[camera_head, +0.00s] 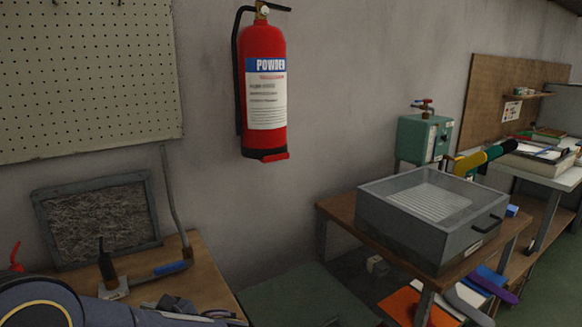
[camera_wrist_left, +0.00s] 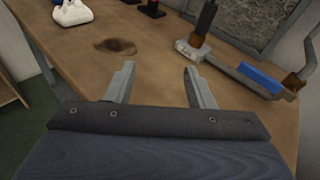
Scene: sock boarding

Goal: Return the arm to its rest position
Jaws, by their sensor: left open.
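My left gripper (camera_wrist_left: 158,88) is open and empty in the left wrist view, its two grey fingers apart above the wooden table (camera_wrist_left: 150,60). Nothing lies between the fingertips. In the head view my left arm comes in at the bottom left, over the near part of the same wooden table (camera_head: 207,279). My right gripper is not in view.
A white bottle (camera_wrist_left: 70,12) stands at the far left. A grey metal box (camera_head: 375,218) sits on another table.

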